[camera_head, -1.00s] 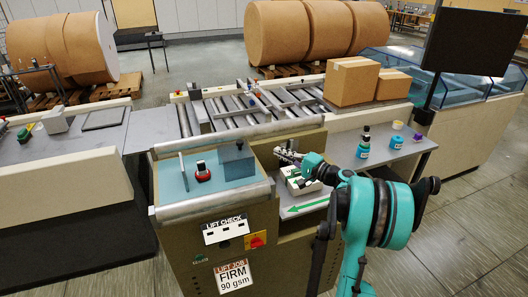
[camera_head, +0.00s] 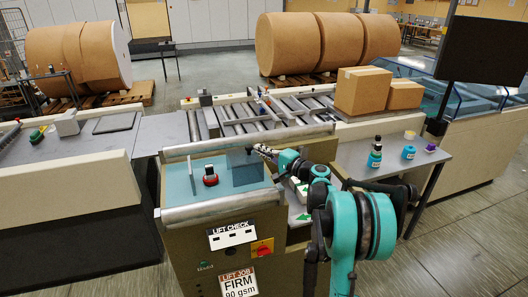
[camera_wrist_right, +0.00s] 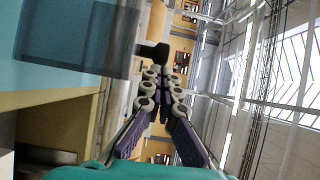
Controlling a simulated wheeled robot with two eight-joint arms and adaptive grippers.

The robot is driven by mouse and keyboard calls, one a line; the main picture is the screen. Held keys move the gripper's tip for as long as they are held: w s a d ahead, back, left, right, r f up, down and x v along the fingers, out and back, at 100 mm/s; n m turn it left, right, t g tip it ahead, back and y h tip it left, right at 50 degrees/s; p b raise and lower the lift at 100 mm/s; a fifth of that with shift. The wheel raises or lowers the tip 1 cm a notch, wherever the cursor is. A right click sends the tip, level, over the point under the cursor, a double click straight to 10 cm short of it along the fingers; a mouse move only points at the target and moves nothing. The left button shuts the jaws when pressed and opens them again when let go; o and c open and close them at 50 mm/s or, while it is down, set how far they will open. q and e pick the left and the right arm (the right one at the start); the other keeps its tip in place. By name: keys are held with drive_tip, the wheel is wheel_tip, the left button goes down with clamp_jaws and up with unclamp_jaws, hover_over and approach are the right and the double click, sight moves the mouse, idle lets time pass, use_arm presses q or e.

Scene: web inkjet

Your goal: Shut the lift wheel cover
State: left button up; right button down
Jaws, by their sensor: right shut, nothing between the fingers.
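The cover, as far as I can tell, is a see-through blue-grey panel (camera_head: 243,174) standing upright at the right end of the blue tray-like top (camera_head: 184,192) of the machine. A red piece with a dark top (camera_head: 210,181) sits on that top, left of the panel. My right gripper (camera_head: 258,149) is shut and empty at the panel's upper right edge. Contact cannot be told. My left gripper is out of view.
A roller bed (camera_head: 260,112) lies behind the top, with cardboard boxes (camera_head: 362,90) at its right. Bottles and small jars (camera_head: 408,152) stand on the grey side table (camera_head: 370,170). A LIFT CHECK sign (camera_head: 232,234) and a red switch (camera_head: 262,248) are on the front panel.

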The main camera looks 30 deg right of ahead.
drive_tip(key=shift+a, duration=0.15)
drive_tip(key=w+a, duration=0.3)
drive_tip(key=a, duration=1)
drive_tip(key=shift+a, duration=0.25)
drive_tip(key=shift+w+d, duration=0.1)
